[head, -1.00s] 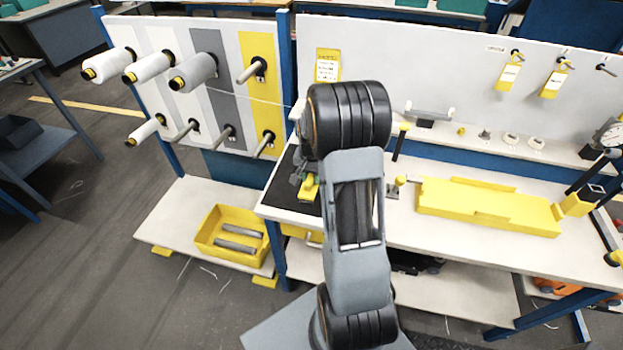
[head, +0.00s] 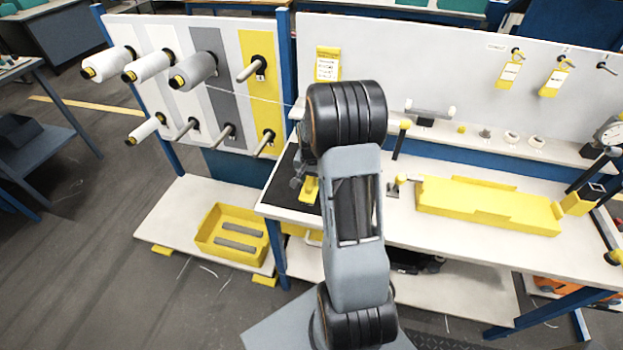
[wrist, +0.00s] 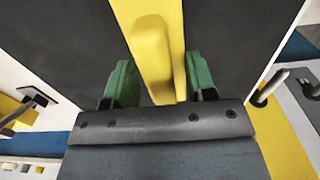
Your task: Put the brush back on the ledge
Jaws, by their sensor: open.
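A long yellow piece (wrist: 152,45) lies over the dark mat (wrist: 225,40) and reaches down between my gripper's fingers in the wrist view. It may be the brush, but I see no bristles. My gripper (wrist: 160,82) is open, with one green finger on each side of the piece and a visible gap to the left finger. In the head view the yellow piece (head: 309,190) shows on the mat at the table's left end, partly hidden by my arm. The ledge (head: 470,135) runs along the back of the table below the white board.
On the ledge stand a grey bar on a dark stand (head: 428,115) and several small parts. A large yellow fixture (head: 488,205) lies on the table to the right. Spools (head: 193,71) stick out at the left, above a yellow bin (head: 206,243).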

